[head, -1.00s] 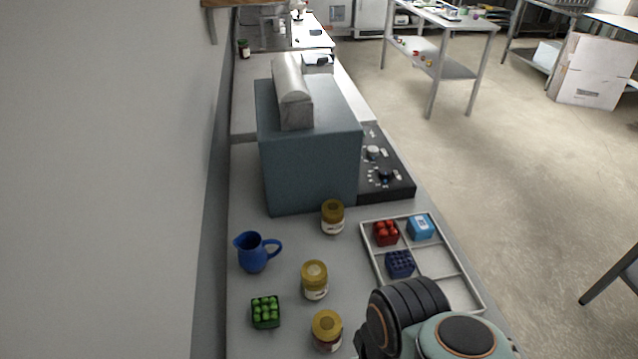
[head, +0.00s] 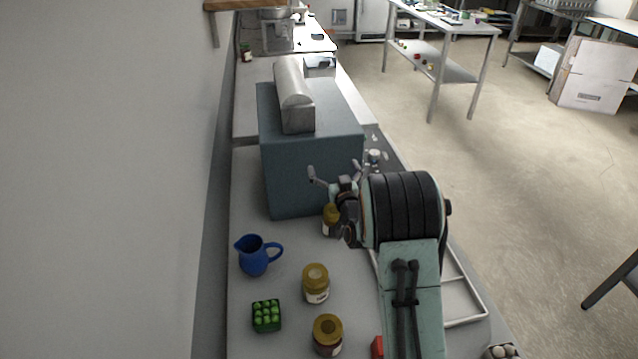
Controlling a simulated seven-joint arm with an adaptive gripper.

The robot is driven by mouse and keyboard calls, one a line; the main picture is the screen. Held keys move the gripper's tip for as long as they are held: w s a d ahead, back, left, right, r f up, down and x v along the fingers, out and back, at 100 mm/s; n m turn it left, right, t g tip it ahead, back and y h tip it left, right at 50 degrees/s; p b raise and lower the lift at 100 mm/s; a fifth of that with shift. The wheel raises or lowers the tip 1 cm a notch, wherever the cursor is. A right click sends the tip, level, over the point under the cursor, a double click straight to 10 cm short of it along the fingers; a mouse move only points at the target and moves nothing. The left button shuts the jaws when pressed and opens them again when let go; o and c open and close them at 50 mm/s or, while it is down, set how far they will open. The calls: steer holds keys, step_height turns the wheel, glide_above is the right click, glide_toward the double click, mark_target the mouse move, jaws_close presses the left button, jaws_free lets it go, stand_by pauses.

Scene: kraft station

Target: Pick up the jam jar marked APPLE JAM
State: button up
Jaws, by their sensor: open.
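Three jars with gold lids stand upright on the grey counter, and I cannot read their labels. The far jar (head: 329,219) stands by the front of the blue-grey box and is partly hidden by my gripper. The middle jar (head: 315,284) and the near jar (head: 327,336) stand clear, closer to me. I cannot tell which one is APPLE JAM. My gripper (head: 338,174) is open, with its fingers spread above and behind the far jar, in front of the box. Nothing shows between the fingers.
The large blue-grey box (head: 310,172) blocks the counter behind the far jar. A blue pitcher (head: 253,257) and a green basket (head: 267,317) stand at left. Eggs (head: 502,351) show at lower right.

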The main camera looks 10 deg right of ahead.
mark_target(335, 212)
steer(key=f+g, duration=0.1)
steer(key=f, duration=0.4)
steer(key=s+d+f+g, duration=0.1)
steer(key=f, duration=0.4)
steer(key=s+f+g, duration=0.1)
steer(key=f, duration=0.4)
steer(key=shift+d+f, duration=0.35)
steer(key=shift+f, duration=0.05)
steer(key=x, duration=0.5)
steer(key=shift+w+d+f, duration=0.1)
steer(key=shift+w, duration=0.1)
steer(key=shift+w+f, duration=0.15)
steer(key=shift+w, duration=0.3)
steer(key=shift+c, duration=0.3)
steer(key=c, duration=1.3)
